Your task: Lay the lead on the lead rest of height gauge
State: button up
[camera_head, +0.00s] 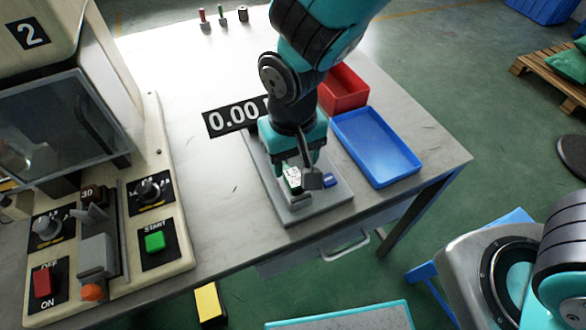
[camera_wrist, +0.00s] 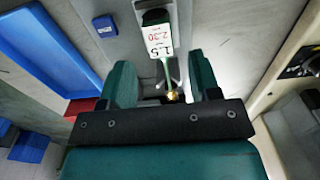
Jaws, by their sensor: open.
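The height gauge has a grey base plate (camera_head: 264,168) on the table, and its black display (camera_head: 228,118) reads 0.00. A green lead with a white tag (camera_head: 292,178) is at the front of the plate. In the wrist view the tag (camera_wrist: 159,40) shows red and black figures, and the lead runs to a brass-coloured end (camera_wrist: 172,97) between my fingers. My gripper (camera_head: 297,172) points down over the plate. Its two green fingers stand apart on either side of the lead in the wrist view (camera_wrist: 161,85). The lead rest cannot be made out behind my gripper.
A small blue block (camera_head: 329,181) is at the plate's right. A blue tray (camera_head: 375,147) and a red tray (camera_head: 345,88) stand to the right. The machine with its green start button (camera_head: 155,241) is at left. Several small items stand at the table's back. Table between machine and gauge is clear.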

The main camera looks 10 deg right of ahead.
notch_tip(320, 180, up, 7)
jog(key=s+d+r+n+y, duration=0.4)
jog(key=s+d+r, duration=0.5)
jog(key=s+r, duration=0.1)
jog(key=shift+s+d+r, duration=0.2)
jog(key=shift+d, duration=0.2)
